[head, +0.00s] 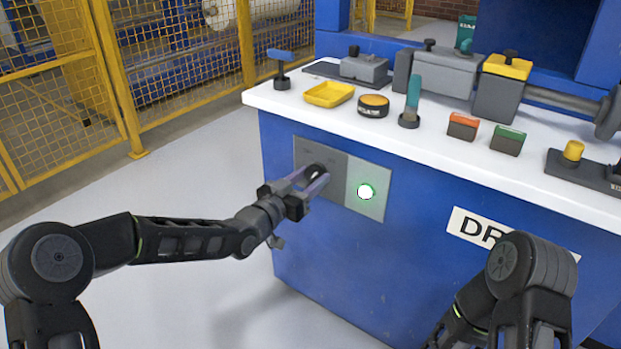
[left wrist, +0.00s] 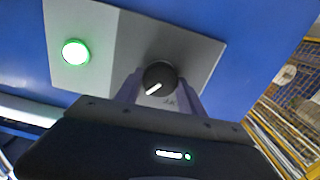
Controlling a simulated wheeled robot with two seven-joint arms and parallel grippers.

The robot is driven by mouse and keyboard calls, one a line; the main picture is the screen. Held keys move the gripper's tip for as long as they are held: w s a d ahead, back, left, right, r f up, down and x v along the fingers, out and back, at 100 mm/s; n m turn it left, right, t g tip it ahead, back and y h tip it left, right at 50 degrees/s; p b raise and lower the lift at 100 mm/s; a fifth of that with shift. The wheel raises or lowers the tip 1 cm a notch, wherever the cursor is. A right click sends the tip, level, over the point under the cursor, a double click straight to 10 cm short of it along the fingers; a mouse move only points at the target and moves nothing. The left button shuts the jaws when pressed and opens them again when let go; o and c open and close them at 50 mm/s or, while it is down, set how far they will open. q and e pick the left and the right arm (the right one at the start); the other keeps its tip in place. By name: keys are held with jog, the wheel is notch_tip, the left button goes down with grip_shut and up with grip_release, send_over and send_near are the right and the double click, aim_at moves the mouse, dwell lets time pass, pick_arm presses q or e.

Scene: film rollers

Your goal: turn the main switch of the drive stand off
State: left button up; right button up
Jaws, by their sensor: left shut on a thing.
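The main switch is a round black knob (head: 317,168) on the grey panel (head: 374,206) set into the blue front of the drive stand (head: 300,250). In the left wrist view, the knob (left wrist: 160,75) has a white pointer line directed to the lower left. My left gripper (head: 316,180) has its two fingers on either side of the knob and is shut on it. The round lamp (head: 366,191) to the right of the knob glows green; it also shows lit in the left wrist view (left wrist: 76,52). The right arm comes in at the bottom right, and its gripper is out of sight.
The white top (head: 255,99) of the stand overhangs the panel. It carries a yellow tray (head: 329,94), a black and orange round tin (head: 373,106), an upright teal-handled tool (head: 412,100) and several small blocks. A yellow mesh fence (head: 165,70) stands at the left. The floor before it is clear.

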pick_arm(q)
jog(key=shift+n, duration=0.4)
jog(key=n, duration=0.2)
jog(key=shift+n+p, duration=0.35)
jog(key=shift+n, duration=0.05)
jog(key=n, duration=0.3)
jog(key=n+p, duration=0.1)
jog(key=n, duration=0.3)
jog(key=shift+a, duration=0.1)
jog(key=shift+n, duration=1.6)
jog(key=o, duration=1.4)
jog(key=shift+c, duration=0.2)
